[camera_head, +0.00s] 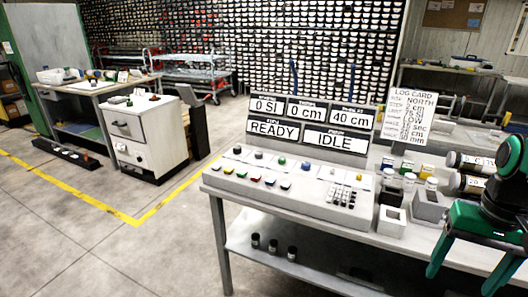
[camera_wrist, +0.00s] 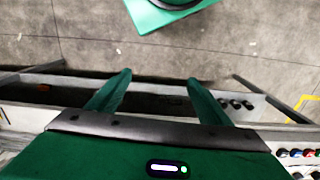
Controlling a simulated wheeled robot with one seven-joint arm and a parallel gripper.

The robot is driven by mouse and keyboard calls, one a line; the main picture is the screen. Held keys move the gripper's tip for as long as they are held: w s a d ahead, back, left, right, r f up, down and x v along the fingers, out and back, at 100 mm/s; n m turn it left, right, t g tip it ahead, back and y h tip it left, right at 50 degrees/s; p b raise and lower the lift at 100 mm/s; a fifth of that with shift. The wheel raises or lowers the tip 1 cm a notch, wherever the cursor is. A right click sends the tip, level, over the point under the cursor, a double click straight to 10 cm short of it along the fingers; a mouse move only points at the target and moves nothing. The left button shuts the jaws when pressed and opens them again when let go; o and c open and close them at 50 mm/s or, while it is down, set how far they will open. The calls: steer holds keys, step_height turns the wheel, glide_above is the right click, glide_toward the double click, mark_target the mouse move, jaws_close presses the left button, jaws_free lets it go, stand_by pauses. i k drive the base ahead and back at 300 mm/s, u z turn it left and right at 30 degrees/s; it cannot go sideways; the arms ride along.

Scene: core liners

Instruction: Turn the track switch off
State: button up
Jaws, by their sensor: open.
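My gripper (camera_head: 460,283) is green, open and empty, at the right of the head view, in front of the bench and well right of the console. In the wrist view its two fingers (camera_wrist: 158,78) are spread apart with nothing between them.
Display board (camera_head: 310,125) behind the console reads READY and IDLE. Log card (camera_head: 412,110), small jars (camera_head: 408,178), open grey boxes (camera_head: 430,206) and labelled cylinders (camera_head: 470,162) crowd the bench right of the console. Dark cups (camera_head: 272,246) stand on the lower shelf. Floor (camera_head: 130,250) at left is clear.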

mark_target(236, 150)
steer(key=u, duration=0.45)
steer(key=k, duration=0.6)
steer(key=u, duration=1.05)
steer(key=k, duration=0.75)
steer(key=u, duration=0.4)
steer(key=i, duration=0.65)
steer(key=z, duration=1)
steer(key=i, duration=1.35)
steer(key=z, duration=0.5)
steer(key=i, duration=0.35)
steer(key=z, duration=0.15)
